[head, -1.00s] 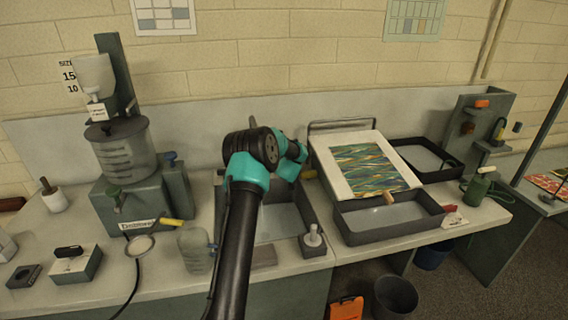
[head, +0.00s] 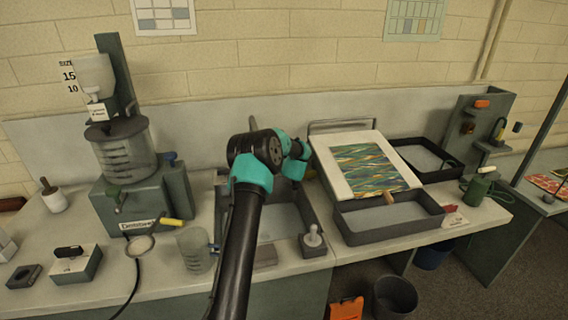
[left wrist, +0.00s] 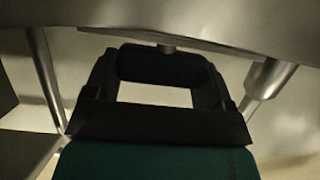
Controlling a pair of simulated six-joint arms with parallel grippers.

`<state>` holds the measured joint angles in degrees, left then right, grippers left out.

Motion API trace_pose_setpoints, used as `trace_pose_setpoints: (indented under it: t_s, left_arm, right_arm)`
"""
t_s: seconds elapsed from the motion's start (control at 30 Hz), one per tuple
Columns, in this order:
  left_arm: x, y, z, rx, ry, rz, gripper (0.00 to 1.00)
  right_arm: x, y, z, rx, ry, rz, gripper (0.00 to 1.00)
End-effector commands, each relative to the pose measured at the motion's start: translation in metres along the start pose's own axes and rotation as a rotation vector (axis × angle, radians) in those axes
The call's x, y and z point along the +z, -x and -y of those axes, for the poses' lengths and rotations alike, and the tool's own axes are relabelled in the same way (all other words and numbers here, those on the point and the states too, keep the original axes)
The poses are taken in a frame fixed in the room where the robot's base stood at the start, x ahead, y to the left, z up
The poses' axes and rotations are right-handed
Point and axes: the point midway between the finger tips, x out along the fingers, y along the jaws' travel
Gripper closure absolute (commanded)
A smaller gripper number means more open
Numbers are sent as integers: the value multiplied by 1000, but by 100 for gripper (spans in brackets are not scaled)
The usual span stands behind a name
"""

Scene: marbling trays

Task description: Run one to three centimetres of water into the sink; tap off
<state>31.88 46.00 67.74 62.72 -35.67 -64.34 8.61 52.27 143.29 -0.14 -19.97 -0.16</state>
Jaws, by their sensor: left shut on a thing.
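The sink (head: 265,228) is a dark-rimmed basin set in the bench, partly hidden by my left arm. Its pale bottom shows, but I cannot tell the water depth. A grey metal piece (head: 253,124), perhaps part of the tap, rises behind my arm. My left gripper (head: 298,160) is over the back right of the sink, its fingertips unclear there. In the left wrist view the left gripper (left wrist: 165,88) is shut on a dark cylindrical handle (left wrist: 165,63) with a short metal stem above it. No running stream is clearly visible. My right gripper is not in view.
A clear jug (head: 196,250) stands to the left. A shallow tray (head: 390,228) and a marbled sheet on a board (head: 335,182) are to the right.

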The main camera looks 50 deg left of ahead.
Motion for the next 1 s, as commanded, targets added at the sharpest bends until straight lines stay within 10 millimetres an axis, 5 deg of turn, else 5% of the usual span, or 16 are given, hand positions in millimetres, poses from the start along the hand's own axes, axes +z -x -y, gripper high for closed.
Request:
trace_pose_setpoints:
  t_s: [0.27, 0.67, 1.0]
  left_arm:
    - [0, 0, 0, 0, 1, 0, 0]
    - [0, 6, 0, 0, 0, 0, 0]
    - [-1, 49, 0, 2, -2, 0, 0]
  right_arm:
    - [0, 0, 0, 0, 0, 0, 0]
    - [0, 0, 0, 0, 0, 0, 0]
    - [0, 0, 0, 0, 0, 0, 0]
